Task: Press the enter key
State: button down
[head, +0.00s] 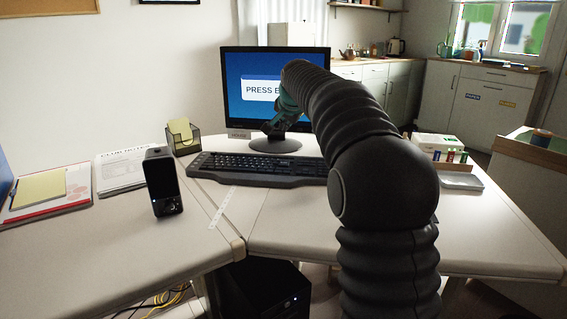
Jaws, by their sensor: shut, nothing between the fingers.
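The black keyboard (240,168) lies on the light desk in front of the monitor. The enter key is too small to make out, and my arm hides or comes close to the keyboard's right end. The monitor (240,65) is on, with a blue screen and a white box reading "PRESS E…"; my arm covers the rest of the text. My gripper (268,127) hangs in front of the monitor's lower edge, beyond and above the keyboard in the picture. It is small and dark here, shut and empty, and appears apart from the keys.
A black phone-like device (163,182) stands left of the keyboard. A mesh note holder (183,137) is behind it. Papers (125,168) and a yellow pad (40,188) lie at left. Boxes (440,147) and a tray (461,180) are at right. The front desk surface is mostly clear.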

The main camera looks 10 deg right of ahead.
aim_at(285, 164)
jog(key=shift+w, duration=0.2)
jog(key=shift+f, duration=0.1)
notch_tip(285, 164, down, 8)
jog(key=b, duration=0.7)
jog(key=shift+f+b, duration=0.3)
jog(key=shift+b, duration=0.05)
jog(key=shift+f, duration=0.1)
dwell(1.1)
jog(key=shift+f, duration=0.3)
